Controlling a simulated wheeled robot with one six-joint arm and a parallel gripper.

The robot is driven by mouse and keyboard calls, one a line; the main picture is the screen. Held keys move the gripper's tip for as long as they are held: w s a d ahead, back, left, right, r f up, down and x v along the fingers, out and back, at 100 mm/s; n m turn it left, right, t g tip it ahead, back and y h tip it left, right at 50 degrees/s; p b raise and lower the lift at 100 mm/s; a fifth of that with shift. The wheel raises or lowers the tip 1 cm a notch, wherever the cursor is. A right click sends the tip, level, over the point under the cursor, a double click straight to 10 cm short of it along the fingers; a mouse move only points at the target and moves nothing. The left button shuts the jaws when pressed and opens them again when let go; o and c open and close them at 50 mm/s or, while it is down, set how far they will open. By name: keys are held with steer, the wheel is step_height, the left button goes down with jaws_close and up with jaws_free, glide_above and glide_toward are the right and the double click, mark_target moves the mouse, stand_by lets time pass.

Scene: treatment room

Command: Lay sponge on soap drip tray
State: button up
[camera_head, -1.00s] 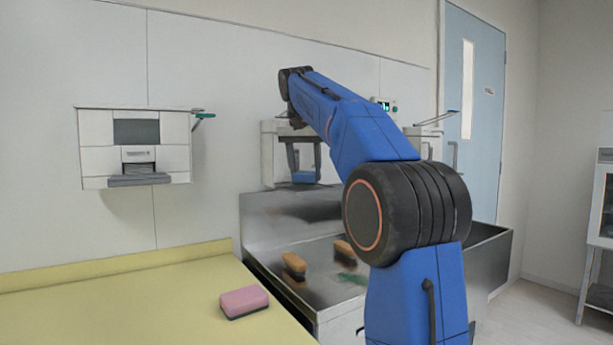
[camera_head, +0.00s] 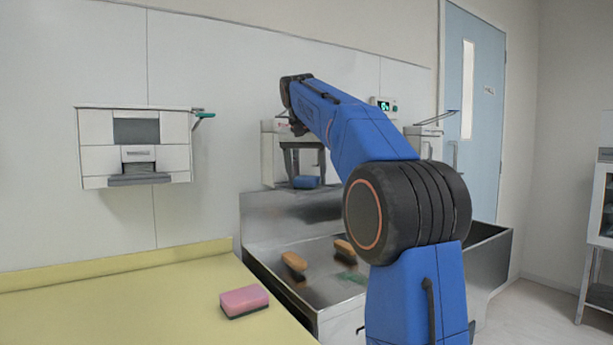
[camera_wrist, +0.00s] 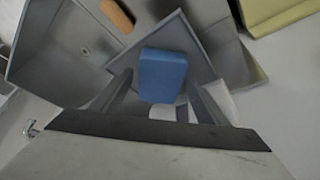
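A blue sponge (camera_head: 306,182) sits low in front of the white wall unit (camera_head: 268,155) behind the sink. In the wrist view the blue sponge (camera_wrist: 162,75) lies over a grey, rimmed tray-like surface (camera_wrist: 200,62), apparently the drip tray. My gripper (camera_head: 305,180) points down, with one finger on each side of the sponge. In the wrist view my gripper (camera_wrist: 160,82) shows gaps between both fingers and the sponge, so it is open. The contact under the sponge is hard to make out.
A metal sink (camera_head: 320,280) holds two orange-brown brush-like items (camera_head: 294,264). A pink sponge (camera_head: 244,301) lies on the yellow counter (camera_head: 120,305). Another wall dispenser (camera_head: 134,147) with a grey ledge hangs at left. The counter is otherwise clear.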

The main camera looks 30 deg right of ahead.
steer(key=shift+v, duration=3.95)
